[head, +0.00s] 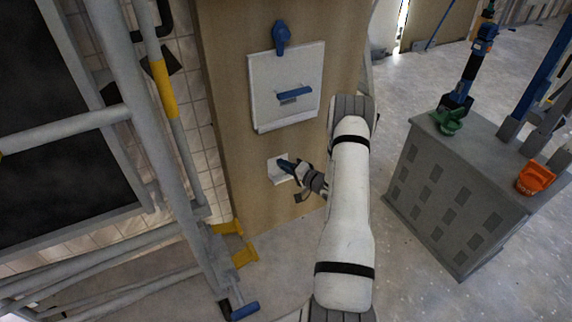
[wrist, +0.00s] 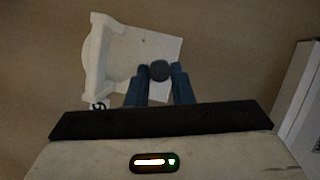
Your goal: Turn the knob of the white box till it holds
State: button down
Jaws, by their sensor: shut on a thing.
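The white box (head: 276,171) is a small plate low on the tan wooden panel. It also shows in the wrist view (wrist: 118,55), where a raised white bar runs along its left side. A dark round knob (wrist: 159,70) stands out from it between my fingertips. My gripper (wrist: 158,75) has a blue finger on each side of the knob and is shut on it. In the head view my gripper (head: 290,168) reaches the box from the right and hides part of it. The knob cannot be made out apart from the fingers there.
Above the box is a larger white panel (head: 260,75) with a blue handle (head: 294,94); another blue handle (head: 282,38) sits above that. Grey scaffold rails stand on the left.

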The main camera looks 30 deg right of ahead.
jog(key=shift+f+m+t+y, duration=0.15)
jog(key=shift+m+t, duration=0.1)
jog(key=shift+m, duration=0.5)
jog(key=shift+f+m+t+y, duration=0.15)
jog(key=shift+m+t, duration=0.1)
jog(key=shift+m, duration=0.5)
jog(key=shift+r, duration=0.15)
jog(key=c, duration=1.3)
grip_release()
jog(key=shift+o, duration=0.2)
jog(key=p+v, duration=0.2)
jog(key=v, duration=0.5)
jog(key=shift+s+d, duration=0.2)
jog(key=shift+s, duration=0.15)
jog(key=shift+s, duration=0.1)
